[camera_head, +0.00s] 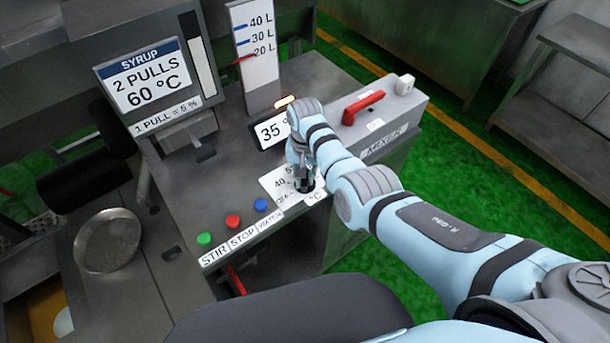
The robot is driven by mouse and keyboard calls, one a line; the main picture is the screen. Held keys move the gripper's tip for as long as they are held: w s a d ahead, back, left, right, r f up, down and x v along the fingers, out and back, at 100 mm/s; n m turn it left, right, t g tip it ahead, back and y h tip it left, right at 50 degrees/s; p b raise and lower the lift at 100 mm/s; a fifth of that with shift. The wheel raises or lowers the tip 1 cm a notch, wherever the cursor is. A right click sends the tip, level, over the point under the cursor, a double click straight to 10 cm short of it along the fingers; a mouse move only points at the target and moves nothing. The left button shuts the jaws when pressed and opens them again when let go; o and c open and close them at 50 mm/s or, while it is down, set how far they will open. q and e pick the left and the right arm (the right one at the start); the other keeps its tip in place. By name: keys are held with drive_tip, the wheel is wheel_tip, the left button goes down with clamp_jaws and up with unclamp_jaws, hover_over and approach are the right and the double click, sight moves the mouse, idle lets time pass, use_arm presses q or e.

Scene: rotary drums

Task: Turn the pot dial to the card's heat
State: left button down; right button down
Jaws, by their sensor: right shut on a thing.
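The card (147,77) stands at the upper left of the console and reads SYRUP, 2 PULLS, 60 °C. The pot dial's white scale plate (274,184) lies on the console top, with OFF, 40 and °C partly readable. My right gripper (304,186) points down over this plate and is shut on the dial's knob, which the gripper and arm hide. The knob's pointer setting cannot be seen. A small display (268,132) behind the gripper reads 35, its right part covered by my arm. My left gripper is not in view.
Green, red and blue buttons (261,205), labelled STIR, STOP and WATER, sit left of the dial. A MIXER box (392,142) with a red lever (363,107) stands behind my right arm. A litre gauge (255,50) rises at the back. A round pan (108,241) is at left.

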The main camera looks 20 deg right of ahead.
drive_tip(key=shift+w+r, duration=0.15)
idle(0.3)
drive_tip(key=c, duration=1.6)
unclamp_jaws()
drive_tip(key=shift+d, duration=0.1)
drive_tip(key=shift+o, duration=0.2)
wheel_tip(320, 180, up, 12)
